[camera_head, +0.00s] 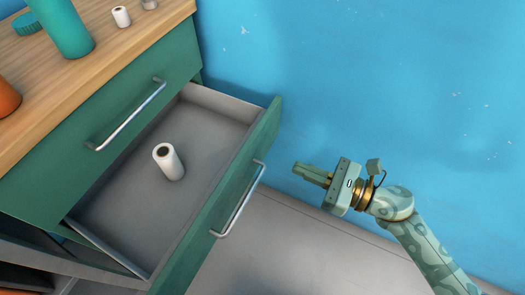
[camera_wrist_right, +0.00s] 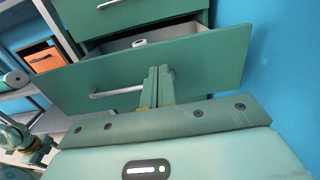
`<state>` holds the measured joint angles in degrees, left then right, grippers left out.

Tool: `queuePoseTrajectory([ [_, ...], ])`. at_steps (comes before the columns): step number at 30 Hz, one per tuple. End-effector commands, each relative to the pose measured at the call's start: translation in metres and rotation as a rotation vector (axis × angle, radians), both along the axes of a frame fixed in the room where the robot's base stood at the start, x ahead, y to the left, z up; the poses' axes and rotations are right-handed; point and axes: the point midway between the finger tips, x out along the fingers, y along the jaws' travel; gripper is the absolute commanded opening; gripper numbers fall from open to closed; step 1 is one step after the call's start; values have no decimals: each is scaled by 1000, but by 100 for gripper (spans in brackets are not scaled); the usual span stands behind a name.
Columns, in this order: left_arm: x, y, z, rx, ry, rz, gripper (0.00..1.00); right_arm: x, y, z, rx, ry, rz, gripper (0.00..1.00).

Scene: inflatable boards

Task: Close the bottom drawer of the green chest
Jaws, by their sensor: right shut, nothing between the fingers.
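The green chest (camera_head: 58,165) stands at the left in the head view, under a wooden top. Its bottom drawer (camera_head: 225,215) is pulled well out, with a grey inside and a silver bar handle (camera_head: 238,200). A white roll (camera_head: 168,162) stands inside the drawer. My right gripper (camera_head: 298,170) is shut and empty, to the right of the drawer front and apart from it in the head view. In the right wrist view its fingers (camera_wrist_right: 158,75) point at the drawer front (camera_wrist_right: 220,62), near the right end of the handle (camera_wrist_right: 115,92).
The upper drawer (camera_head: 110,120) is closed. A teal bottle (camera_head: 62,25), an orange object (camera_head: 6,97) and a small white roll (camera_head: 121,16) are on the wooden top. A blue wall (camera_head: 370,70) stands behind. Shelves with an orange box (camera_wrist_right: 42,55) show beside the chest.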

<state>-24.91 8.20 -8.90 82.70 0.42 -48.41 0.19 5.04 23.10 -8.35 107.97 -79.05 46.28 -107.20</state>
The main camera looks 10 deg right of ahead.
Motion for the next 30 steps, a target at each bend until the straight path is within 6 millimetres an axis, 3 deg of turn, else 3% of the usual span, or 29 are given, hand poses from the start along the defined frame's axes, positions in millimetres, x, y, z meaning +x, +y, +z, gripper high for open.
queuePoseTrajectory([
  [6,21,2,10,21,-16,-28,69,29,39,-1,4,0,-1,0],
  [13,44,4,25,43,-38,-54,69,52,71,-2,4,2,-1,0],
  [19,55,5,33,55,-49,-66,69,61,83,-1,3,3,-1,0],
  [30,56,5,35,57,-50,-68,69,62,85,0,2,2,-1,0],
])
